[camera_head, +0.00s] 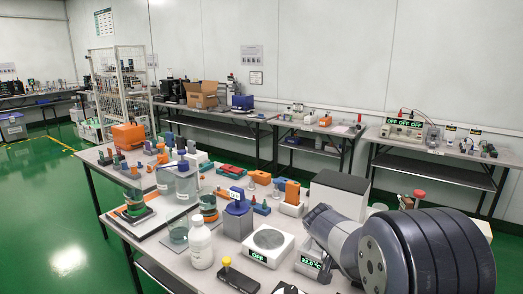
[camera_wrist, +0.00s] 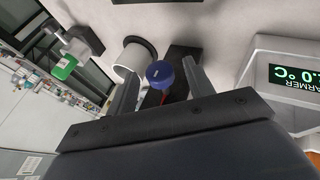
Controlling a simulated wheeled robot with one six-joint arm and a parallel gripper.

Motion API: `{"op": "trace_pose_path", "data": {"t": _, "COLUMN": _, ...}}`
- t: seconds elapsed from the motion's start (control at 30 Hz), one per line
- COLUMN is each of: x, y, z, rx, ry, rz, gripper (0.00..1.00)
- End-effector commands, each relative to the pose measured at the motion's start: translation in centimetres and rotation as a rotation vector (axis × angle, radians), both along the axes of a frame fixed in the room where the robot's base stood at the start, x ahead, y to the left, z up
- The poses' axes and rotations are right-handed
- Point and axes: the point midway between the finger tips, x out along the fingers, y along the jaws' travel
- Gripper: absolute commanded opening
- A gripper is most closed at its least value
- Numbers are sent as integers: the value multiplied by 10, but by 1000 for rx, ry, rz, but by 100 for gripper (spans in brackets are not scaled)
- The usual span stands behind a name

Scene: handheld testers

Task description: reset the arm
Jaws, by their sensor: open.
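My arm (camera_head: 400,250) fills the lower right of the head view, over the near table's right end. My gripper's fingers are hidden behind it there. In the wrist view my gripper (camera_wrist: 160,80) is open, with one finger on each side. A round blue knob or cap (camera_wrist: 160,72) shows between the fingers, with a black block (camera_wrist: 182,62) behind it. I cannot tell whether it lies between the fingers or beyond them, but I see no finger closed on it.
The near table holds a white bottle (camera_head: 201,244), a round-topped device (camera_head: 268,240), a white box (camera_head: 338,193) and several small testers. The wrist view shows a white cup (camera_wrist: 128,66), a green-labelled item (camera_wrist: 64,67) and a warmer display (camera_wrist: 296,78). Green floor (camera_head: 50,225) is clear at left.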

Motion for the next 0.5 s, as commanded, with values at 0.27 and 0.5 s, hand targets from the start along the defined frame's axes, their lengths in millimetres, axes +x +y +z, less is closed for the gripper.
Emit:
{"op": "trace_pose_path", "data": {"t": 0.27, "x": -3, "y": -5, "z": 1, "rx": 209, "ry": -144, "rz": -3, "gripper": 50}}
{"op": "trace_pose_path", "data": {"t": 0.5, "x": -4, "y": -7, "z": 1, "rx": 347, "ry": -238, "rz": -2, "gripper": 50}}
